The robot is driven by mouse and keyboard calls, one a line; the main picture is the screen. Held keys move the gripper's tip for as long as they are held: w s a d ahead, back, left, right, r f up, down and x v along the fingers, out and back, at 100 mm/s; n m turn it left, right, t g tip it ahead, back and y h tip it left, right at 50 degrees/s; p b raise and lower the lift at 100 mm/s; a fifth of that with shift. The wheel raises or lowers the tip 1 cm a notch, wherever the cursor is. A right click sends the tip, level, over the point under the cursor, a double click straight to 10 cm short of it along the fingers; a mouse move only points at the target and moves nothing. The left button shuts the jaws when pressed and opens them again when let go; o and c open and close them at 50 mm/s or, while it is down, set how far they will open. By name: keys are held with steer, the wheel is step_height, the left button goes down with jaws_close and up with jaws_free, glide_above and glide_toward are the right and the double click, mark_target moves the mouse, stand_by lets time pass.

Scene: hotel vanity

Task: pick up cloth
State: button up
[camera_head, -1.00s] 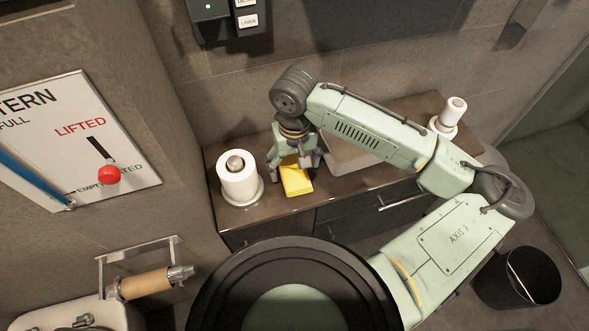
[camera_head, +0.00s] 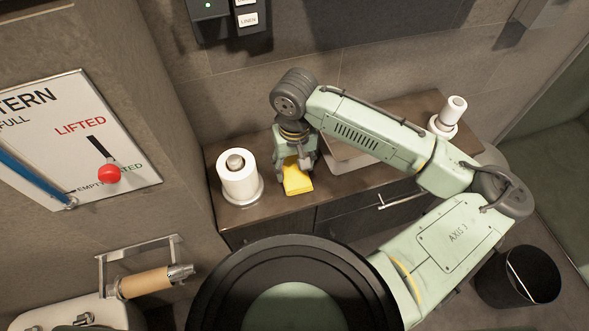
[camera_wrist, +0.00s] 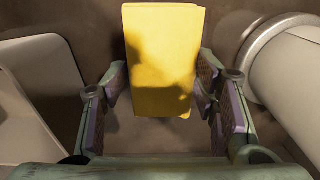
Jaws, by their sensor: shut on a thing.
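The cloth (camera_head: 297,181) is a yellow folded block on the brown vanity top, beside the white roll. My gripper (camera_head: 291,163) points down over its back end, and its fingers are shut on the cloth. In the wrist view the cloth (camera_wrist: 162,60) lies between the two finger pads of my gripper (camera_wrist: 163,100), with a shadow across its near end. The cloth appears to rest on the vanity top; I cannot tell whether it is raised at all.
A white roll on a holder (camera_head: 239,178) stands close left of my gripper. A pale basin or tray (camera_head: 345,152) lies close on its right, partly behind my arm. Another white roll (camera_head: 447,118) stands at the far right. A black bin (camera_head: 520,276) is on the floor.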

mark_target(296, 170)
steer(key=shift+c, duration=0.6)
steer(key=shift+r, duration=0.1)
steer(key=shift+r, duration=0.65)
steer(key=shift+s+d+r+b, duration=0.1)
steer(key=shift+r+b, duration=0.15)
steer(key=shift+r, duration=0.25)
steer(key=shift+s+d+r+b, duration=0.1)
steer(key=shift+r+b, duration=0.1)
steer(key=shift+r, duration=0.3)
steer(key=s+d+r+b, duration=0.1)
steer(key=s+d+b, duration=0.7)
steer(key=s+b, duration=0.5)
steer(key=shift+d+r, duration=0.15)
steer(key=shift+r, duration=0.05)
